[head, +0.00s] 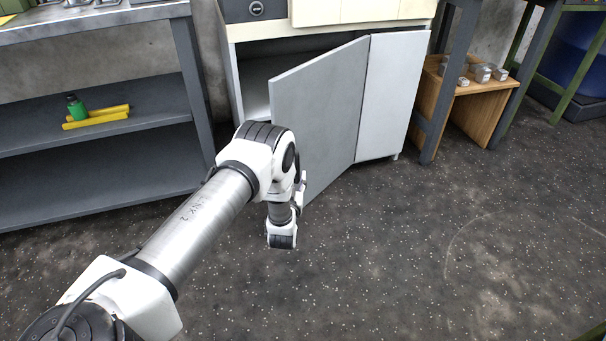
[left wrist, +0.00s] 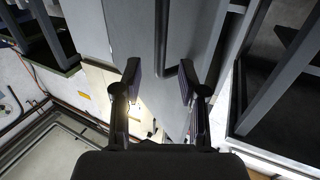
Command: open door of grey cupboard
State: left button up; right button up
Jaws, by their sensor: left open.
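The grey cupboard (head: 392,95) stands at the back centre. Its left door (head: 318,105) is swung well out, and a dark gap shows behind it; its right door is shut. In the left wrist view the door's face (left wrist: 195,30) carries a dark bar handle (left wrist: 162,38) with a bent end. My left gripper (left wrist: 159,70) is open, its fingers on either side of the handle's line near that end. I cannot tell whether they touch it. In the head view my left arm's wrist is in front of the open door and the fingers are mostly hidden. My right gripper is out of view.
A dark metal shelf unit (head: 100,140) stands left of the cupboard, with a green bottle (head: 76,106) and yellow bars (head: 97,117) on it. A wooden stand (head: 482,100) with small metal parts is on the right. The speckled floor (head: 420,240) in front is clear.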

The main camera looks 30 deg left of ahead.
aim_at(297, 166)
pick_arm(q)
jog(key=b+x, duration=0.2)
jog(key=x, duration=0.4)
jog(key=shift+w+f, duration=0.1)
jog(key=shift+f, duration=0.05)
jog(key=shift+w+a, duration=0.2)
jog(key=shift+w, duration=0.1)
grip_shut()
